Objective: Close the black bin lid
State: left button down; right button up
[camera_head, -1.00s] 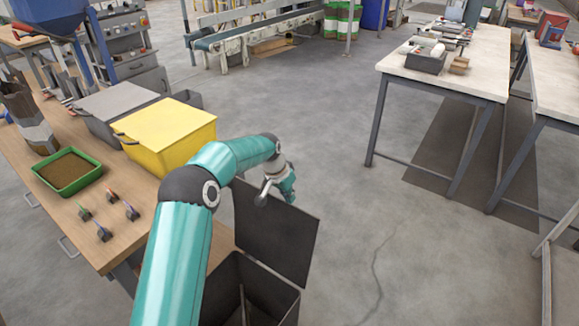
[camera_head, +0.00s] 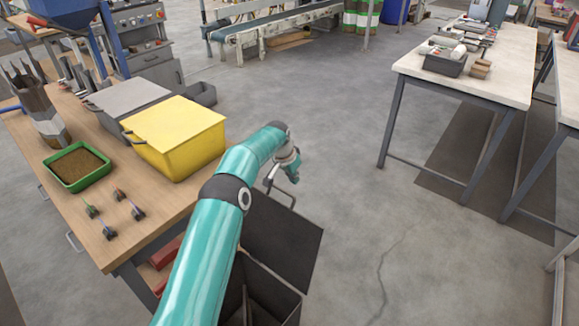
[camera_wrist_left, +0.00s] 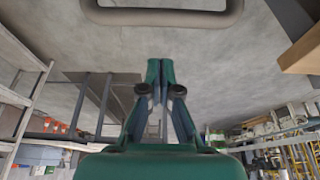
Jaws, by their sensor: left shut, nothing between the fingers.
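The black bin (camera_head: 290,302) stands at the bottom middle of the head view, partly hidden by my left arm. Its flat black lid (camera_head: 285,242) is open, standing up and tilted from the bin's far edge. A thin grey bent handle (camera_head: 272,180) shows by the lid's upper edge. My left gripper (camera_head: 293,176) is just beyond that edge, on the far side of the lid. I cannot tell whether it touches the lid or handle. In the left wrist view its fingers (camera_wrist_left: 160,72) are together, empty. My right gripper is out of view.
The wooden bench (camera_head: 98,240) at left holds a yellow bin (camera_head: 178,130), a grey bin (camera_head: 130,97) and a green tray (camera_head: 78,180). A white-topped table (camera_head: 490,80) stands at right. The floor between is clear. A grey loop (camera_wrist_left: 165,17) crosses the top of the wrist view.

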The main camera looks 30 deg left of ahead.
pick_arm(q)
jog(key=shift+s+a+p, duration=0.15)
jog(key=shift+s+p, duration=0.2)
jog(key=shift+s, duration=1.65)
